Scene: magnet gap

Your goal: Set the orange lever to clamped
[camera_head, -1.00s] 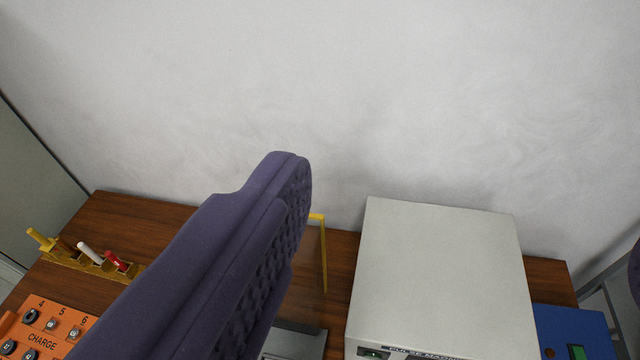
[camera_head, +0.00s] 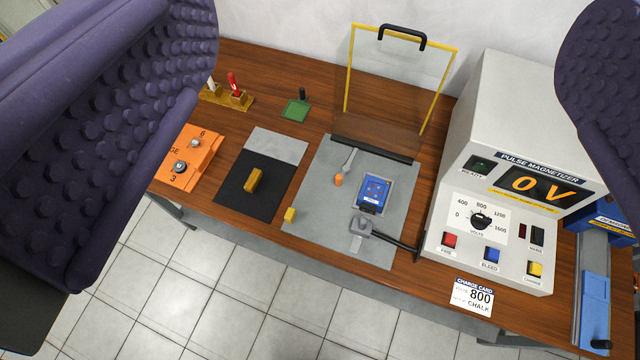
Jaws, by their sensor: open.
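The orange lever (camera_head: 339,180) is a short grey arm with an orange tip. It lies on the grey plate (camera_head: 310,215), left of a small blue box (camera_head: 371,192), with its orange end toward the front edge. Whether this is its clamped position I cannot tell. My gripper (camera_head: 390,60) is open, its two purple padded fingers far apart at the left and right of the view. Nothing is between them close up. The lever shows in the gap beyond, well away from the fingers.
A clear shield with a yellow frame (camera_head: 350,70) stands behind the plate. The pulse magnetizer (camera_head: 515,130), reading 0 V, stands right. A black mat (camera_head: 240,200) bears a brass-coloured block (camera_head: 254,181). An orange charge box (camera_head: 190,155) stands left.

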